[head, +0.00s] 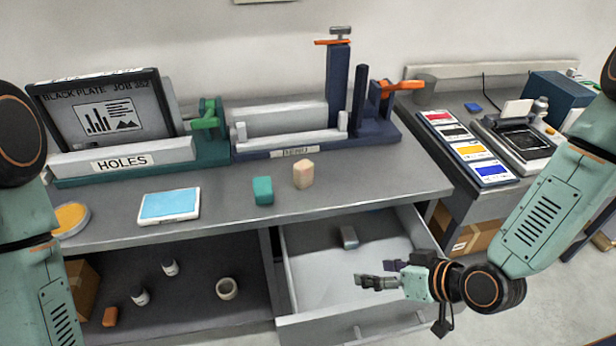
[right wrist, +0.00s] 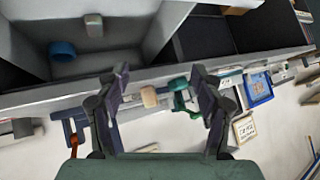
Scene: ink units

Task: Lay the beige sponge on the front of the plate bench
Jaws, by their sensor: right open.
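The beige sponge (head: 303,174) is a small block standing on the grey plate bench (head: 352,187), between the BEND stand and the front edge. It also shows in the right wrist view (right wrist: 149,97), between and beyond the fingers. A teal block (head: 263,190) stands just left of it. My right gripper (head: 374,274) is open and empty over the open drawer, in front of and right of the sponge. In the right wrist view its two fingers (right wrist: 160,70) are spread. My left gripper is out of view; only parts of my left arm show.
The open drawer (head: 300,287) juts out and holds a grey block (head: 349,237); a blue round thing (right wrist: 62,50) also lies inside. A light-blue pad (head: 169,204) and yellow round pad (head: 71,218) lie on the bench. The HOLES stand (head: 125,160) and BEND stand (head: 295,152) are behind.

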